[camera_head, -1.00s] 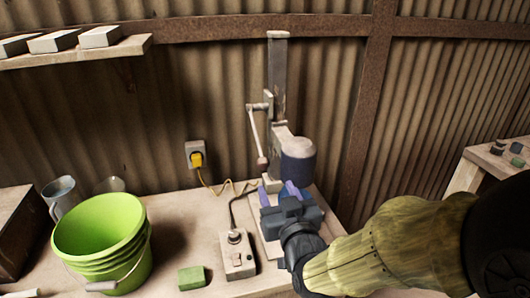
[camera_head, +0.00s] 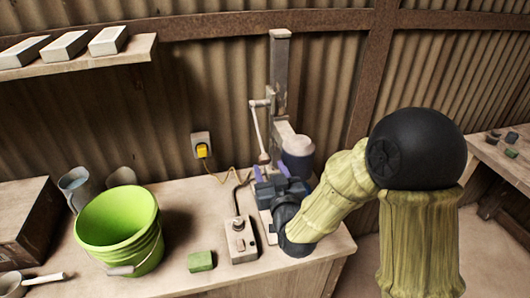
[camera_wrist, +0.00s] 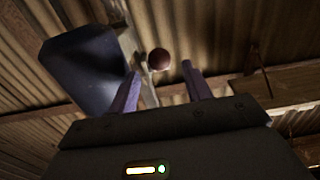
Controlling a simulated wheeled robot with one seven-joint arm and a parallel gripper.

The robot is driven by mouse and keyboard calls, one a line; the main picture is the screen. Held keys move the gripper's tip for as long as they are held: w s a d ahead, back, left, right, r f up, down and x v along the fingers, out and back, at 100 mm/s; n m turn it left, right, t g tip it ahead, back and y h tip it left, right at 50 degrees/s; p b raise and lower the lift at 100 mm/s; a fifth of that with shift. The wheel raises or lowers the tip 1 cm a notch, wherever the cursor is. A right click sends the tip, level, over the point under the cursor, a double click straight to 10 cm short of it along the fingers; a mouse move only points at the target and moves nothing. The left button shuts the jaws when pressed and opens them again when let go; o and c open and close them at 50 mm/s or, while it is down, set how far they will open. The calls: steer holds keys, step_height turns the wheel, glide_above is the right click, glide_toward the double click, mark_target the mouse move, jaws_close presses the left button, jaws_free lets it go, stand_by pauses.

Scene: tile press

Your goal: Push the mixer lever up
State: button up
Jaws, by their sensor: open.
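The mixer stands against the back wall, with an upright post (camera_head: 280,70) and a blue-grey motor housing (camera_head: 298,154). The housing also fills the upper left of the wrist view (camera_wrist: 85,70). The mixer lever (camera_head: 257,125) is a pale rod hanging down on the post's left side, ending in a dark red knob (camera_head: 263,158). My gripper (camera_head: 272,171) is open just below and in front of the knob. In the wrist view, the knob (camera_wrist: 158,59) appears between and beyond the purple fingertips (camera_wrist: 160,72). Contact cannot be told.
A switch box (camera_head: 240,240) with a cable stands left of the mixer base. A green sponge-like block (camera_head: 201,261), a green bucket (camera_head: 117,230) and a metal jug (camera_head: 75,187) are further left. A shelf (camera_head: 75,57) with pale blocks hangs at upper left.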

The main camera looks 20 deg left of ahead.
mark_target(267, 161)
steer(key=p+x, duration=0.1)
steer(key=x, duration=0.4)
steer(key=shift+w+a, duration=0.1)
steer(key=shift+w, duration=0.2)
jaws_close()
